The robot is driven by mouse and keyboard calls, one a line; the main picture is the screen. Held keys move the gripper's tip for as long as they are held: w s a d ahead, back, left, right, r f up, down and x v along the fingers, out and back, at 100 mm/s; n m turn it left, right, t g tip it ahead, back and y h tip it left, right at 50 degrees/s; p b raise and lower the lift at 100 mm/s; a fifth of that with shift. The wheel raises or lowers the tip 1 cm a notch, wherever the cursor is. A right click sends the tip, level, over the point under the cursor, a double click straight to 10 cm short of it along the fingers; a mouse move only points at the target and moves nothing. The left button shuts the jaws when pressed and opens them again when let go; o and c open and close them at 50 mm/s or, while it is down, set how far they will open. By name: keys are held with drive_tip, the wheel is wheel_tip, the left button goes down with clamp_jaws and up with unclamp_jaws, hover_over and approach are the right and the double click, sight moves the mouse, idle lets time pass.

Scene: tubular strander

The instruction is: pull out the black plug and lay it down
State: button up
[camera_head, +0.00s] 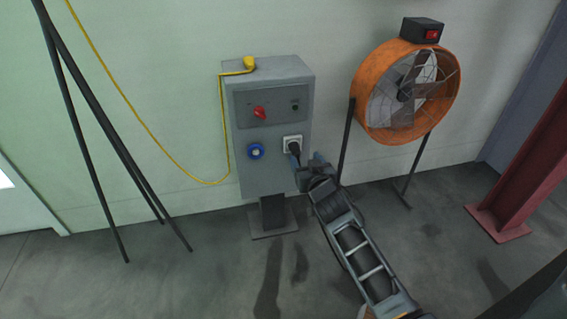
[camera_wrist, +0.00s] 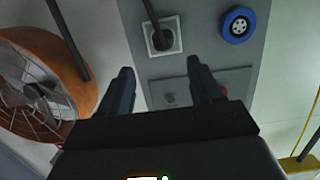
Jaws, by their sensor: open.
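The black plug (camera_head: 294,147) sits in a white square socket (camera_head: 287,140) on the front of a grey cabinet (camera_head: 258,184). In the wrist view the plug (camera_wrist: 162,40) shows as a dark round body in the white socket (camera_wrist: 174,22), with a dark cable running to the top edge. My gripper (camera_head: 308,160) is just right of and below the plug in the head view. In the wrist view my gripper (camera_wrist: 160,72) has its fingers spread, with nothing between them. The plug is beyond the fingertips, roughly in line with the gap.
A blue round socket (camera_head: 255,152) and a red switch (camera_head: 259,112) are on the cabinet. A yellow plug (camera_head: 249,63) lies on its top with a hanging yellow cable. An orange fan (camera_head: 369,89) stands to the right. Floor in front is mostly clear.

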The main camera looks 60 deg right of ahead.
sight(297, 150)
drive_tip(key=x, duration=0.2)
drive_tip(key=shift+w+d+f, duration=0.1)
drive_tip(key=shift+w, duration=0.15)
drive_tip(key=shift+f+x, duration=0.15)
drive_tip(key=shift+x, duration=1.15)
drive_tip(key=shift+f+x, duration=0.15)
drive_tip(key=shift+x, duration=1.15)
drive_tip(key=shift+c, duration=0.4)
drive_tip(key=c, duration=1.1)
drive_tip(key=shift+a+r, duration=0.15)
drive_tip(key=shift+a, duration=0.1)
drive_tip(key=shift+s+a+r, duration=0.15)
drive_tip(key=shift+r, duration=0.1)
drive_tip(key=shift+w+d+r+p+v, duration=0.15)
drive_tip(key=shift+r+v, duration=0.55)
drive_tip(key=shift+v, duration=2.35)
drive_tip(key=shift+w+r+p+v, duration=0.15)
drive_tip(key=shift+r+v, duration=0.6)
drive_tip(key=shift+v, duration=2.3)
drive_tip(key=shift+d+r+p+v, duration=0.2)
drive_tip(key=shift+r+v, duration=0.5)
drive_tip(key=shift+v, duration=2.35)
